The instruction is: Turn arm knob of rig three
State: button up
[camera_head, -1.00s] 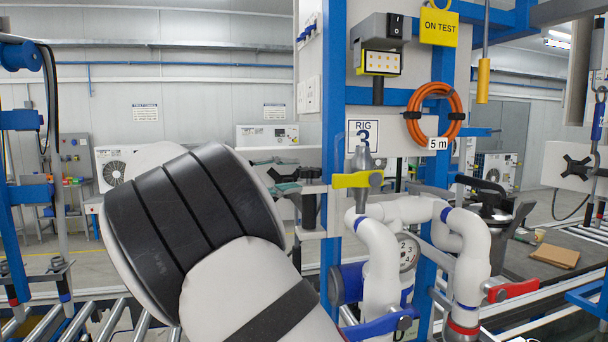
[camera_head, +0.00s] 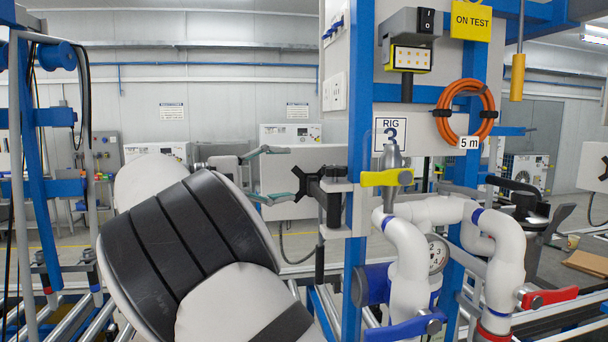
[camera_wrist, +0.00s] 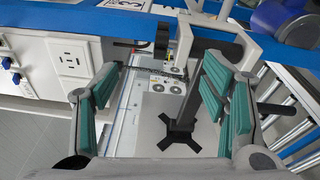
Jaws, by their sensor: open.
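A black cross-shaped piece (camera_head: 320,195) shows left of that upright, beside a pale bracket, in front of a pale panel. A black cross with a stem also shows in the wrist view (camera_wrist: 180,132), between the fingers against a grey panel. I cannot tell whether this is the arm knob itself. My gripper (camera_head: 268,174) is open, with green-padded fingers close to the left of the black piece. In the wrist view my gripper (camera_wrist: 160,105) has its fingers wide apart, with nothing held between them.
A yellow valve handle (camera_head: 385,178), white pipes (camera_head: 410,260), a blue lever (camera_head: 405,328) and a red lever (camera_head: 550,298) lie right of the upright. A white socket panel (camera_wrist: 70,60) is at upper left in the wrist view. Roller rails run below.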

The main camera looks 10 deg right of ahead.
aim_at(323, 170)
jog(key=w+a+n+g+b, duration=0.15)
jog(key=a+n+b, duration=0.25)
jog(key=n, duration=1.1)
jog(key=shift+g, duration=0.35)
jog(key=d+p, duration=0.3)
jog(key=d, duration=0.9)
jog(key=shift+w+d+r+p, duration=0.1)
jog(key=shift+d+r+p, duration=0.1)
jog(key=shift+p, duration=0.2)
jog(key=shift+w+d+f, duration=0.1)
jog(key=shift+d+f, duration=0.05)
jog(key=shift+d, duration=0.5)
jog(key=shift+c, duration=0.3)
jog(key=c, duration=1.1)
